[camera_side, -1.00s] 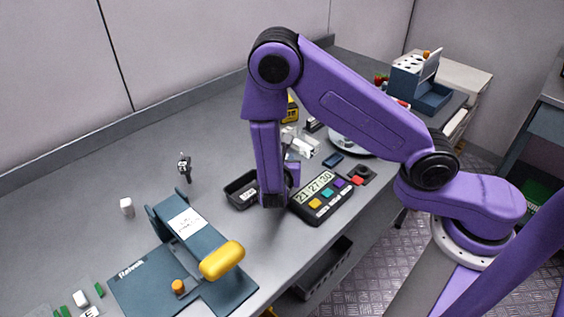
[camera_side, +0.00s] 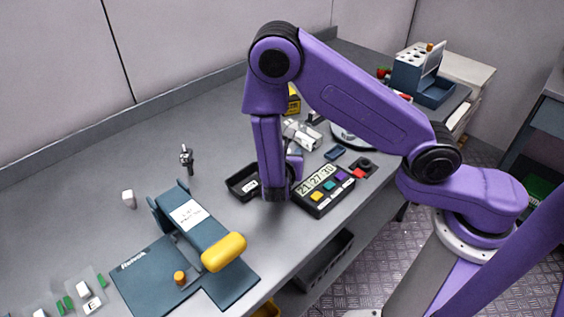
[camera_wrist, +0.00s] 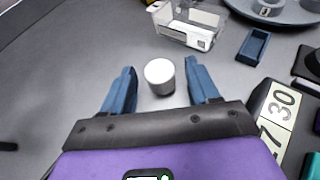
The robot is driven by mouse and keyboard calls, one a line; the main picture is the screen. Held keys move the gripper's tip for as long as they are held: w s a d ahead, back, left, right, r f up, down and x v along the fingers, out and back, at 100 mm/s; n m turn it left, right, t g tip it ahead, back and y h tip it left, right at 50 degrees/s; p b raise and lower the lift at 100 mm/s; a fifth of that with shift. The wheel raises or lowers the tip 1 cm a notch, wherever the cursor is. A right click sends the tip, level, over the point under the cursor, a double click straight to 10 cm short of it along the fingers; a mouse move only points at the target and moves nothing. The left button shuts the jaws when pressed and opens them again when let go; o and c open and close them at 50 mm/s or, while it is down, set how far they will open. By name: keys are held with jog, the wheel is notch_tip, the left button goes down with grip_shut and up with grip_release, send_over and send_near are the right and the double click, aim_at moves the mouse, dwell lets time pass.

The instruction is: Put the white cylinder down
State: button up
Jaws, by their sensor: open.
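The white cylinder (camera_wrist: 160,76) stands upright on the grey table in the wrist view, between the two blue fingers of my gripper (camera_wrist: 160,88). The jaws are open, with a gap on each side of the cylinder. In the side view my gripper (camera_side: 277,196) points down between the dark tray and the timer. The cylinder is hidden behind my arm there.
A timer with coloured buttons (camera_side: 325,191) stands close on the right of my gripper, and a dark tray (camera_side: 243,183) on its left. A clear box (camera_wrist: 190,30) and a small blue tray (camera_wrist: 254,46) lie beyond the cylinder. A blue press (camera_side: 190,225) stands nearer the front left.

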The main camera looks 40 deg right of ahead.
jog(key=v, duration=1.2)
jog(key=shift+w+d+r+m, duration=0.1)
jog(key=shift+d+r+m, duration=0.2)
jog(key=shift+d+m, duration=0.15)
jog(key=d+m+g, duration=0.1)
jog(key=s+d+r+m+g, duration=0.1)
jog(key=d+r+m+g, duration=0.1)
jog(key=shift+s+d+r+m+y, duration=0.25)
jog(key=shift+d+m+y, duration=0.1)
jog(key=shift+d+y, duration=0.05)
jog(key=s+d+r+m+g+y, duration=0.2)
jog(key=s+d+r+m+y, duration=0.1)
jog(key=s, duration=0.6)
jog(key=s+d+r+m+g+y, duration=0.3)
jog(key=s+m+y, duration=0.3)
jog(key=s, duration=0.3)
jog(key=shift+s+d+r+g+y, duration=0.3)
jog(key=shift+d+r+y, duration=0.1)
jog(key=shift+r+y, duration=0.1)
